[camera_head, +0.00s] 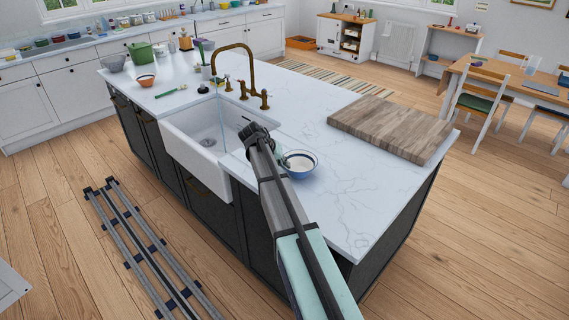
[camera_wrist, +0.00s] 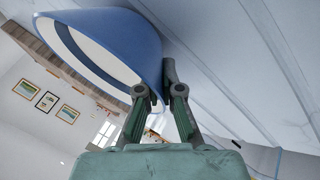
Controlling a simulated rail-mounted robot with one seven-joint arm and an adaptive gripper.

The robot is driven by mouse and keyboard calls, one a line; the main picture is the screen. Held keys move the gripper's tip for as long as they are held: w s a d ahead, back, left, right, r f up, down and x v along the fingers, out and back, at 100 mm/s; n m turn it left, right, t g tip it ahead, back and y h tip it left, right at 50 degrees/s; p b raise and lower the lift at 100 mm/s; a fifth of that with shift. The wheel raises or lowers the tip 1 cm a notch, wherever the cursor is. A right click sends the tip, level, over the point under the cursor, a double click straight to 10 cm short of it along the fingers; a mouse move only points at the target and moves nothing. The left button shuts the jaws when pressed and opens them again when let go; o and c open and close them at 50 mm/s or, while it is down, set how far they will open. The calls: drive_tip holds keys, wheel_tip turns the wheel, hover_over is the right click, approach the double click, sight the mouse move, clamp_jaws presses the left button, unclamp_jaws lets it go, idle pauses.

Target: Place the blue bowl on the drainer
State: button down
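The blue bowl (camera_head: 301,165) has a white inside and is over the island counter, just right of my forearm in the head view. It fills the upper left of the wrist view (camera_wrist: 110,35), tilted in that picture. My gripper (camera_wrist: 162,85) is at the bowl's edge, its fingers close together with the bowl's wall between them. One finger lies along the blue outside; the other fingertip is hidden by the bowl. In the head view my gripper (camera_head: 281,158) is mostly hidden at the bowl's left rim. I cannot tell whether the bowl touches the counter. No separate drainer rack is visible.
The white sink (camera_head: 205,135) with a brass tap (camera_head: 235,65) lies left of the bowl. A wooden board (camera_head: 390,125) lies to the right. An orange bowl (camera_head: 146,80) and a green pot (camera_head: 140,52) stand at the far left. The counter between bowl and board is clear.

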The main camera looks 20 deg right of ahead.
drive_tip(key=shift+f, duration=0.1)
drive_tip(key=c, duration=1.3)
unclamp_jaws()
drive_tip(key=b+v, duration=0.4)
drive_tip(key=v, duration=0.8)
